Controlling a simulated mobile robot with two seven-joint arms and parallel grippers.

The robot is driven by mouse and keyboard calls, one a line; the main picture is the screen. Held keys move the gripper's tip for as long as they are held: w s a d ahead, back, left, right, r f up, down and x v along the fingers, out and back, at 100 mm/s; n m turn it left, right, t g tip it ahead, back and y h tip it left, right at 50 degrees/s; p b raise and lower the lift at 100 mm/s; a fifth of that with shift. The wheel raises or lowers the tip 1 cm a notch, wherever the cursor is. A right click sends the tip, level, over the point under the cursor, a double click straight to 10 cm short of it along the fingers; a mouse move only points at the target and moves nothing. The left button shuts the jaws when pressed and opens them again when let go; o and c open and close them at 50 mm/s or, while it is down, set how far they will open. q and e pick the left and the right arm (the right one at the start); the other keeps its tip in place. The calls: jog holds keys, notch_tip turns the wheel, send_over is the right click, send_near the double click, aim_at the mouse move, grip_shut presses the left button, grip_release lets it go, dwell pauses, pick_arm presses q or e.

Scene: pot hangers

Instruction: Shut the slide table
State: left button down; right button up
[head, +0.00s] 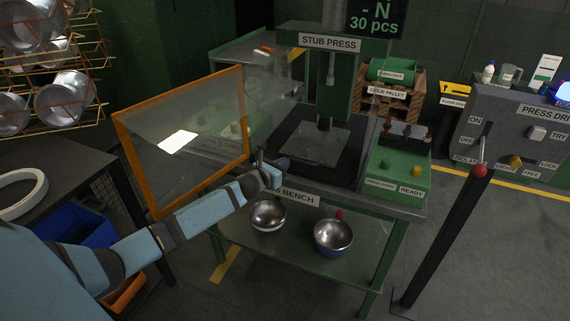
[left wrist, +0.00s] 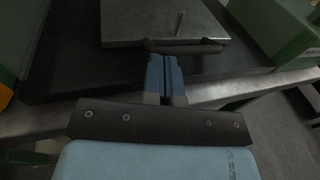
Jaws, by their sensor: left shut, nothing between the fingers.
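The slide table (head: 318,143) is a grey metal plate on the dark bed of the stub press, under the ram. In the left wrist view the plate (left wrist: 140,18) has a dark bar handle (left wrist: 190,46) along its near edge and a thin upright pin on top. My left gripper (head: 264,163) is at the front left edge of the press bench. In the left wrist view its blue fingers (left wrist: 164,62) are shut and empty, pointing at the handle. Whether they touch it I cannot tell. My right gripper is not in view.
An orange-framed clear guard (head: 243,120) stands open left of the press, close to my left arm. A green button box (head: 397,182) is at the right. Two metal bowls (head: 267,215) (head: 333,236) sit on the lower shelf. A lever with a red knob (head: 480,170) stands further right.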

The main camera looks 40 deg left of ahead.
pick_arm(q)
jog(key=shift+w+f, duration=0.1)
jog(key=shift+w, duration=0.45)
